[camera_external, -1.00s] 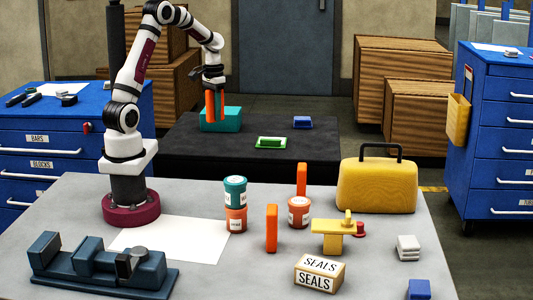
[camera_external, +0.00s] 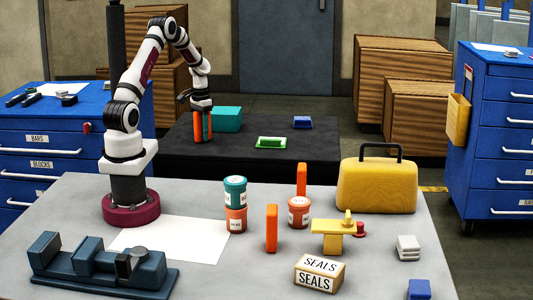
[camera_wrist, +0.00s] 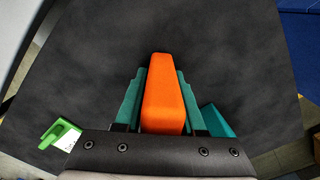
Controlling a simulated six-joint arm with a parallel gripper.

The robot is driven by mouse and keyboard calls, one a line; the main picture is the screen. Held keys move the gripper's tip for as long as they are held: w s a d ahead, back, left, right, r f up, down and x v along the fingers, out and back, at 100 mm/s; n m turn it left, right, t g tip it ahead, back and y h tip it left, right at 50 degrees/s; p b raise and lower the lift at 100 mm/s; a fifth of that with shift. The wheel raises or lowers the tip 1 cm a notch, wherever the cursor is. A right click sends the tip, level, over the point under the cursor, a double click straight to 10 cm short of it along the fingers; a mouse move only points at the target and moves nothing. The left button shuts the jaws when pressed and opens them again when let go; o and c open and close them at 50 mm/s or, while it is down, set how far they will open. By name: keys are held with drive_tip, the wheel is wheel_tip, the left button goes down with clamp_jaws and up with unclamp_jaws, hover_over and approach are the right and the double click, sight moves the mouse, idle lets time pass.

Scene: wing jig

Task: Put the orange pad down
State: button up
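My gripper (camera_external: 202,124) is shut on the orange pad (camera_wrist: 162,95). In the wrist view the pad stands lengthwise between the two teal fingers. In the external view the orange pad (camera_external: 197,128) shows on both sides of the near finger and points down over the black table (camera_external: 270,170). Its lower end is at or just above the table top; I cannot tell if it touches. A teal block (camera_external: 228,119) lies on the table to the right of my gripper, and part of it shows in the wrist view (camera_wrist: 218,122).
A green-and-white part (camera_external: 271,142) and a blue part (camera_external: 302,122) lie farther right on the black table. Two other orange pads (camera_external: 271,228) (camera_external: 301,180) stand on the grey bench by jars and a yellow case (camera_external: 377,190). Black table around my gripper is mostly clear.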

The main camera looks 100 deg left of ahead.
drive_tip(key=shift+o, duration=1.4)
